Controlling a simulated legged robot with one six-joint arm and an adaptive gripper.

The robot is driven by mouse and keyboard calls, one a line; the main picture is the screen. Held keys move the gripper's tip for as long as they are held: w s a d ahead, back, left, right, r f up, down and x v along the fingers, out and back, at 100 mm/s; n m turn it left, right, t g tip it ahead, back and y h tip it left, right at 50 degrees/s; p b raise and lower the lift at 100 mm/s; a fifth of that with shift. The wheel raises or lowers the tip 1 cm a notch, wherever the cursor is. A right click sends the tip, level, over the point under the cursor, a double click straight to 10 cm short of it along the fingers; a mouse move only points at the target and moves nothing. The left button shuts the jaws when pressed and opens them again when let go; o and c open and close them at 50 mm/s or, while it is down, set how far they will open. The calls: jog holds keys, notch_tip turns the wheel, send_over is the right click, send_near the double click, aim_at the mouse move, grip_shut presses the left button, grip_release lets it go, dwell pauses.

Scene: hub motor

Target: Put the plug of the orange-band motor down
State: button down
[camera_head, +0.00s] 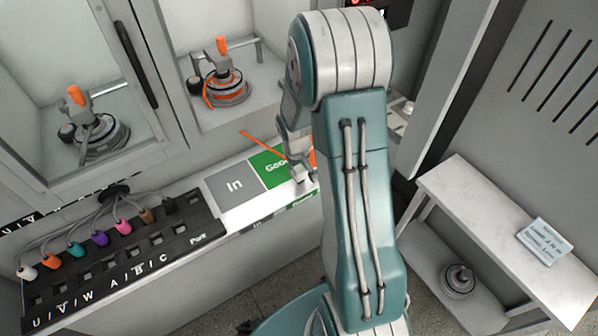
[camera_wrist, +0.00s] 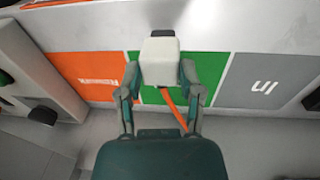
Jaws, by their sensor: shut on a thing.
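My gripper (camera_wrist: 160,80) is shut on a white block-shaped plug (camera_wrist: 161,62) with a dark tip. In the wrist view, the plug is seen in front of the green zone (camera_wrist: 207,70), and an orange strip (camera_wrist: 174,108) runs back between the fingers. In the head view, my gripper (camera_head: 298,165) is over the green zone (camera_head: 268,165); whether the plug touches the surface cannot be told. An orange strand (camera_head: 262,142) reaches left from the gripper. The orange-band motor (camera_head: 228,92) sits in the right bay under a clamp with an orange handle.
A grey "In" zone (camera_head: 234,188) lies beside the green one; an orange zone (camera_wrist: 80,68) is on its other side. A black port strip (camera_head: 130,255) holds several coloured plugs. Another motor (camera_head: 95,135) sits in the left bay. A white side table (camera_head: 490,225) stands right.

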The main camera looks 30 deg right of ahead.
jog(key=shift+f, duration=1)
jog(key=shift+s+f, duration=0.1)
jog(key=shift+c, duration=1.2)
grip_release()
jog(key=s+a+r+t, duration=0.1)
jog(key=s+a+r, duration=0.2)
jog(key=r, duration=0.5)
jog(key=s+a+r+t, duration=0.1)
jog(key=s+a+r, duration=0.15)
jog(key=r, duration=0.55)
jog(key=s+a+r, duration=0.3)
jog(key=r, duration=0.6)
jog(key=s+a+r+t+y, duration=0.1)
jog(key=s+a+r, duration=0.4)
jog(key=s, duration=0.5)
jog(key=shift+s+a+t, duration=0.3)
jog(key=shift+t, duration=0.6)
jog(key=shift+r, duration=0.1)
